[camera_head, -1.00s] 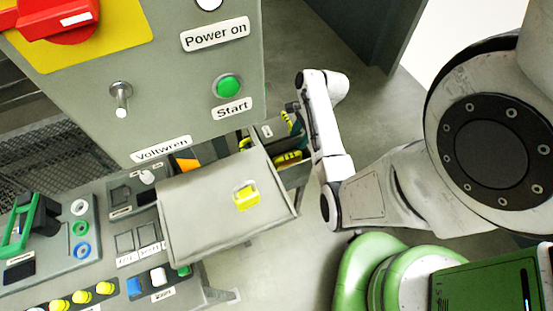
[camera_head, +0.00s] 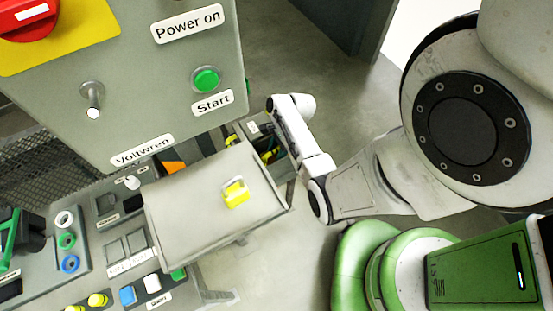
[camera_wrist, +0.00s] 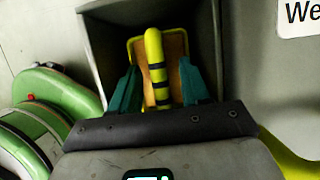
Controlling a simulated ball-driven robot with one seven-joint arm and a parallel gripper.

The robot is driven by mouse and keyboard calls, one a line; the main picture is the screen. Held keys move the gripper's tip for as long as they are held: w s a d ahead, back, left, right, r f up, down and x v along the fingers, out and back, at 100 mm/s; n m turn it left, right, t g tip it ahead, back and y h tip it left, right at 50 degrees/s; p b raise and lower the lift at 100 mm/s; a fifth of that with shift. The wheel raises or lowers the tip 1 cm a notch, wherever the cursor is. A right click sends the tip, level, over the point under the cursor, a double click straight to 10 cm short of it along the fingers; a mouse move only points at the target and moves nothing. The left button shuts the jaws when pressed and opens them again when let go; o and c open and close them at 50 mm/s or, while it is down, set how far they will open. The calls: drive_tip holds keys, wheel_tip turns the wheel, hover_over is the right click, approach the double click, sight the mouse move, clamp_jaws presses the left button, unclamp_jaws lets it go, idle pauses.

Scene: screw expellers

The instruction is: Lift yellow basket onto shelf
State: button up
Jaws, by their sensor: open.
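In the wrist view, a yellow handle with black bands (camera_wrist: 154,62) stands upright between the teal fingers of my gripper (camera_wrist: 158,78). Behind it is a brown surface with a yellow rim (camera_wrist: 175,50), which looks like part of the yellow basket, inside a dark-walled compartment (camera_wrist: 101,35). The fingers are open, one on each side of the handle; contact cannot be told. In the head view, yellow parts (camera_head: 271,154) show in a recess beside the arm, and my gripper is hidden there. Which surface is the shelf is not clear.
A grey slanted panel (camera_head: 190,220) bears a small yellow block-like thing (camera_head: 235,192). A console with switches (camera_head: 125,245) lies at left. Open floor (camera_head: 345,100) shows behind the arm.

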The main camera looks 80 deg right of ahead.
clamp_jaws()
idle(0.4)
